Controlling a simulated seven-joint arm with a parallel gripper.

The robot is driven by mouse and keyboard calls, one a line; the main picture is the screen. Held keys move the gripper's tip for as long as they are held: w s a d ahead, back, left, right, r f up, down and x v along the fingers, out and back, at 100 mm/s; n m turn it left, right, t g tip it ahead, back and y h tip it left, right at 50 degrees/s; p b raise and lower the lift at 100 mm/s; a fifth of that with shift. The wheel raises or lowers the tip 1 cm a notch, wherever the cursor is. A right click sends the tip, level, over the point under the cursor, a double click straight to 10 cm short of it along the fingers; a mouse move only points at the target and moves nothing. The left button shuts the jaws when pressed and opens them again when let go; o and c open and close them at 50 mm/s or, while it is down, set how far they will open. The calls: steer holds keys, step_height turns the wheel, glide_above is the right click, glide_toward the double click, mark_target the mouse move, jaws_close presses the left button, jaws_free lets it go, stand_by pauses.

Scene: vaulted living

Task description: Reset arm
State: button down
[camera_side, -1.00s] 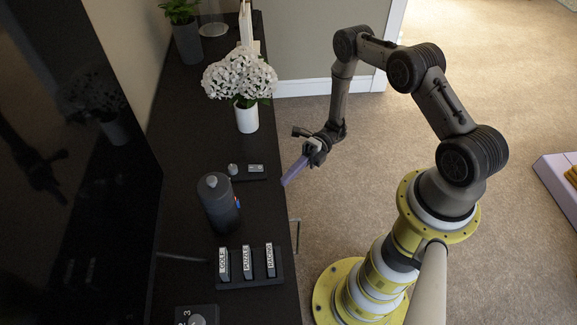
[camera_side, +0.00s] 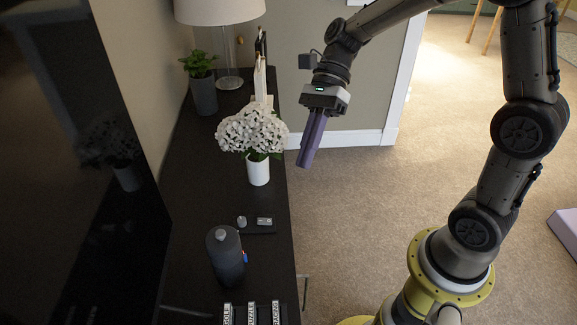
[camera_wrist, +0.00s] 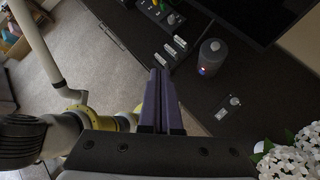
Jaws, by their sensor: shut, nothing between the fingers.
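My gripper (camera_side: 311,140) has purple fingers pressed together with nothing between them. In the side view it hangs in the air, fingers down, over the carpet just right of the dark console (camera_side: 181,252) and to the right of the flowers. It touches nothing. In the wrist view the shut fingers (camera_wrist: 160,88) point toward the console and the carpet. The upper part of my arm runs out of the top of the side view.
On the console are a white flower vase (camera_side: 258,170), a dark cylinder (camera_side: 225,256), a small tray (camera_side: 257,230), labelled blocks (camera_side: 251,314), a potted plant (camera_side: 203,92) and a lamp (camera_side: 229,60). A black screen (camera_side: 70,170) stands left.

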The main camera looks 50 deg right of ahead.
steer(key=s+d+r+n+t+h, duration=0.1)
steer(key=s+r+n+t+h, duration=0.15)
steer(key=s+r+n, duration=0.35)
steer(key=s+d+f+n+t+h, duration=0.3)
steer(key=s+d+n+t+h, duration=0.2)
steer(key=d+n, duration=0.4)
steer(key=s+n+h, duration=0.1)
steer(key=s+n, duration=0.1)
steer(key=n, duration=0.2)
steer(key=shift+s, duration=0.25)
